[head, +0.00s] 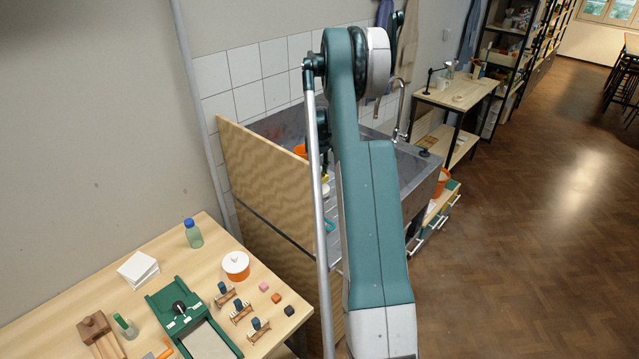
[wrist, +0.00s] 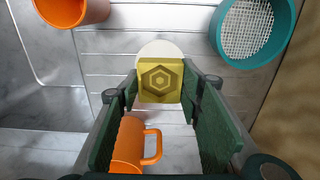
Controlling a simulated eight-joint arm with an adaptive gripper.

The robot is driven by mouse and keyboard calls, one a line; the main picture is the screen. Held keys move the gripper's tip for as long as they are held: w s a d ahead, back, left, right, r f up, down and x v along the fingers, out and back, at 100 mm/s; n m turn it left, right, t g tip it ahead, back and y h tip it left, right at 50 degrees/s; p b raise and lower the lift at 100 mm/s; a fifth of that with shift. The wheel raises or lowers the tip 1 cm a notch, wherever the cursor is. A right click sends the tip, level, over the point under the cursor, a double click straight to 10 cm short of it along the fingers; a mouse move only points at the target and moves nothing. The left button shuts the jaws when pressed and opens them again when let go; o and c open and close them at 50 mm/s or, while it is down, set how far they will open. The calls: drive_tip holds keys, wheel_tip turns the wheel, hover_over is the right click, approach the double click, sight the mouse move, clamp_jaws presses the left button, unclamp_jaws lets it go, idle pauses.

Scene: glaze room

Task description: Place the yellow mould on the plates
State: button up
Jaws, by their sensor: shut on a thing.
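The yellow mould (wrist: 160,80), a square block with a nested hexagon pattern, is between the two green fingers of my gripper (wrist: 161,88) in the wrist view. My gripper is shut on it. A round white plate (wrist: 157,48) shows behind the mould, partly covered by it; whether it is one plate or a stack I cannot tell. Whether the mould touches the plate is also unclear. In the head view my arm hides most of the gripper and the sink area around it.
On the ribbed metal drainboard (wrist: 110,48), an orange mug (wrist: 128,148) is near the left finger. An orange container (wrist: 72,8) is at upper left and a teal sieve (wrist: 253,28) at upper right. A wooden panel (head: 265,185) stands beside the sink; a cluttered table (head: 80,275) is left.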

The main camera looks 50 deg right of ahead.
drive_tip(key=shift+f, duration=0.1)
drive_tip(key=shift+f, duration=1.75)
drive_tip(key=shift+f, duration=0.15)
drive_tip(key=o, duration=0.9)
wheel_tip(320, 180, up, 12)
drive_tip(key=shift+r, duration=0.15)
